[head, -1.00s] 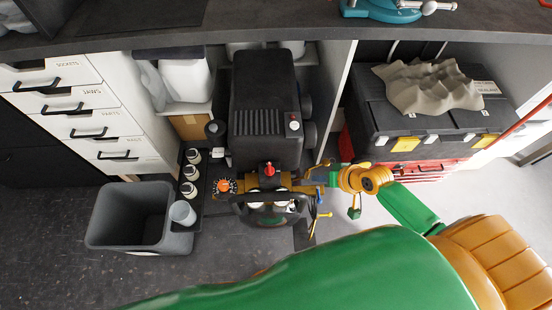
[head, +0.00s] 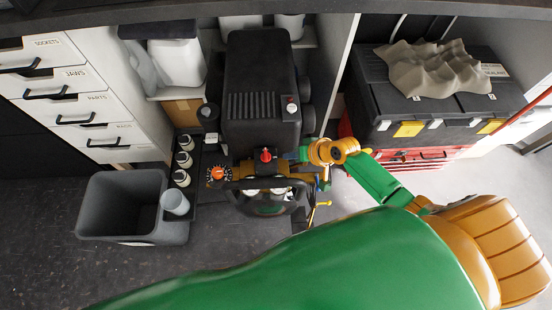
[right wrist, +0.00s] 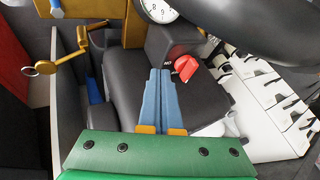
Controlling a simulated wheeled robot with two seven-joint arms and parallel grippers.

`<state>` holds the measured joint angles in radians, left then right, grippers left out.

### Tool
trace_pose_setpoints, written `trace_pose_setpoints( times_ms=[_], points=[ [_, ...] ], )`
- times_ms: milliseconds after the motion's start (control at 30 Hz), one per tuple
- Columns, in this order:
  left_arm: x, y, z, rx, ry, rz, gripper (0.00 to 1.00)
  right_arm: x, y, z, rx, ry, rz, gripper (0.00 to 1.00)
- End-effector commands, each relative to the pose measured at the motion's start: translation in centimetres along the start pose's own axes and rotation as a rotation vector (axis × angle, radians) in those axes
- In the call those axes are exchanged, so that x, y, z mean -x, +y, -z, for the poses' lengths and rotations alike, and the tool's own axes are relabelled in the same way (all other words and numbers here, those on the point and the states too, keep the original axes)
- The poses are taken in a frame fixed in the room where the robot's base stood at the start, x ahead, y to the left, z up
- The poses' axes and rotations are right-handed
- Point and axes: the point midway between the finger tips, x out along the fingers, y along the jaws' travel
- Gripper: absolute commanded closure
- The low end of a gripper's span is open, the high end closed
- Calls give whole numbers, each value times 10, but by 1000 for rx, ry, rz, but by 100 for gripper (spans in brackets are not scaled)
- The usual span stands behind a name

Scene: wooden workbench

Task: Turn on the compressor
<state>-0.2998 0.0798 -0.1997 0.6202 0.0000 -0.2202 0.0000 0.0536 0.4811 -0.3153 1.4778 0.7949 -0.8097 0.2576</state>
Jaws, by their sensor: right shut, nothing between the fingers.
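The black compressor (head: 262,85) stands in the open bay under the bench. A red knob (head: 266,155) sits at its front end, and an orange dial (head: 217,174) is to the left of it. In the right wrist view the red knob (right wrist: 186,68) is on a small black box (right wrist: 168,45). My right gripper (right wrist: 155,72) has its blue fingers shut and empty, their tips just left of the knob; I cannot tell whether they touch the box. In the head view its fingertips are small and partly hidden beside the compressor's front. My left gripper is out of view.
A grey bin (head: 115,208) and a dark rack of several bottles (head: 183,160) stand left of the compressor. A black toolbox (head: 400,105) is to the right. A black handle (head: 262,186) and a yellow lever (head: 318,212) are at the compressor's front.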

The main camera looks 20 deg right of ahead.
Motion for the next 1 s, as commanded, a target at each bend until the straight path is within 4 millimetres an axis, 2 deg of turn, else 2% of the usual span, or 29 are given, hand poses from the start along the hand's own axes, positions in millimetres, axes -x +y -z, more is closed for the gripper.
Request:
trace_pose_setpoints(
  times_ms=[33,100,300,733,1000],
  points=[
    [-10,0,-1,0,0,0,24,-14,2,-2,0,1,1,100],
    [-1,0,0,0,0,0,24,-15,-14,1,1,0,4,100],
    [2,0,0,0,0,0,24,-25,-33,0,2,0,1,100],
    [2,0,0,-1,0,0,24,-27,-36,0,0,0,-1,100],
    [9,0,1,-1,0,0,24,-26,-37,-1,-42,22,-23,100]
  ],
)
